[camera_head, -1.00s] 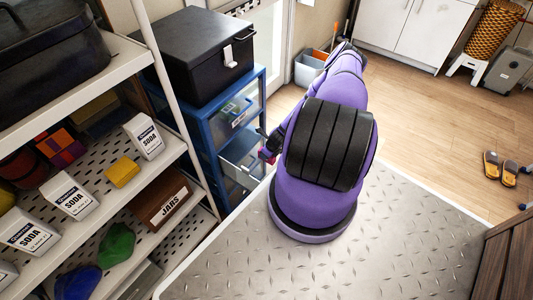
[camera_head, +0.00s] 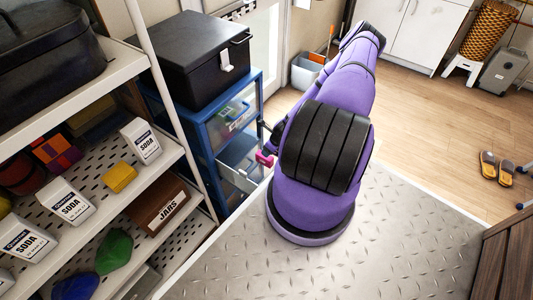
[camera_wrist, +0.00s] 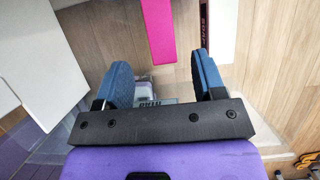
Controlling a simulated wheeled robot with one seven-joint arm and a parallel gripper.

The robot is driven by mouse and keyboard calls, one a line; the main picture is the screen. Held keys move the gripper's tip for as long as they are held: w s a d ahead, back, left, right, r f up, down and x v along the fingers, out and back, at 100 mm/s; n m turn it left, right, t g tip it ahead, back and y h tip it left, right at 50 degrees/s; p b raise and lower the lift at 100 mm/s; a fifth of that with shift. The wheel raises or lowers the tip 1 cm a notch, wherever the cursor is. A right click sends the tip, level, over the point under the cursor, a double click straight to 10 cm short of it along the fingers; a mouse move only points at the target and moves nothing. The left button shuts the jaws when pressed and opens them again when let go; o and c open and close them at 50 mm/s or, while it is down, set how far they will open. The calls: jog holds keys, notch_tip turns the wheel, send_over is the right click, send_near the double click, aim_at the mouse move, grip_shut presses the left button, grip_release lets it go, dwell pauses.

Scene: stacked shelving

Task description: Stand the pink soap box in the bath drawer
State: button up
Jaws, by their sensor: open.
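The pink soap box (camera_head: 264,158) shows in the head view at the front of the pulled-out drawer (camera_head: 240,180) of the blue cabinet. In the wrist view the pink soap box (camera_wrist: 159,28) is a long pink strip at the top, beyond my fingertips and apart from them. My gripper (camera_wrist: 164,80) is open, with nothing between its blue fingers. A label reading BATH (camera_wrist: 151,103) shows between the fingers, low in the wrist view. In the head view my purple arm hides most of my gripper. I cannot tell what the soap box rests on.
The blue cabinet (camera_head: 207,125) has an upper clear drawer with a label and a black box (camera_head: 205,60) on top. A white shelf rack (camera_head: 165,158) with soda boxes stands at left. A metal-topped surface (camera_head: 400,240) lies in front.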

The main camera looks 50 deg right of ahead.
jog(key=shift+v, duration=1.55)
